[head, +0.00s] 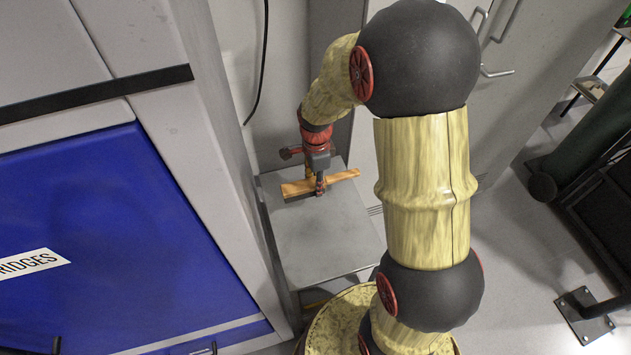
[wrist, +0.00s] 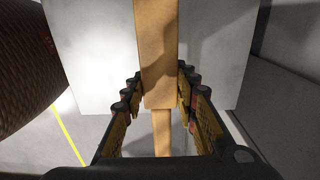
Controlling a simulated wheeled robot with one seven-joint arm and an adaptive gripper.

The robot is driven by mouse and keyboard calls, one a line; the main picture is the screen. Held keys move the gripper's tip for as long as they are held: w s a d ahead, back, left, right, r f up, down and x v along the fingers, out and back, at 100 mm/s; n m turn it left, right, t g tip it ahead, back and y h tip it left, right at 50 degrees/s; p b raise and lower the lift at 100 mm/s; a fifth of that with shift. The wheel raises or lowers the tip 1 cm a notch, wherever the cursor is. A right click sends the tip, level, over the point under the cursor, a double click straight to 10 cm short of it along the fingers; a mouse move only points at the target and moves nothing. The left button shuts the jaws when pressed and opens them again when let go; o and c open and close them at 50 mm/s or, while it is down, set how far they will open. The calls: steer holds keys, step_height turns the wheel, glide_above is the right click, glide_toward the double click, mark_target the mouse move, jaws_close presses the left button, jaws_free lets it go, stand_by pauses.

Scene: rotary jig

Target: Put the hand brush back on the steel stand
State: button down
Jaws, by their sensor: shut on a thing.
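The hand brush (head: 300,187) is a wooden brush with a tan block and a thinner handle. My gripper (head: 320,187) is shut on it, and the brush lies level over the top of the steel stand (head: 325,240), near its back. In the wrist view the brush (wrist: 157,50) runs between the fingers of my gripper (wrist: 158,95), with its handle toward the bottom. The grey stand top (wrist: 90,40) shows below it. I cannot tell whether the bristles touch the stand top.
A large cabinet with a blue panel (head: 120,230) stands close on the left of the stand. Grey cabinet doors (head: 490,110) are behind on the right. A dark frame with a floor plate (head: 585,308) is at the far right. The front of the stand top is bare.

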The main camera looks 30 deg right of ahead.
steer(key=w+d+f, duration=0.2)
steer(key=w+d+f+b, duration=0.1)
steer(key=w+d+f, duration=0.1)
steer(key=w+f, duration=0.1)
steer(key=w+d+f+b, duration=0.1)
steer(key=w+f, duration=0.1)
steer(key=w, duration=0.1)
steer(key=shift+d+f, duration=0.4)
steer(key=shift+w+d+f, duration=0.1)
steer(key=shift+w+f, duration=0.05)
steer(key=shift+f, duration=0.05)
step_height(320, 180, down, 3)
steer(key=shift+w+f+b, duration=0.15)
steer(key=shift+b, duration=0.65)
steer(key=c, duration=1.5)
jaws_free()
steer(key=shift+f, duration=0.1)
steer(key=shift+o, duration=0.5)
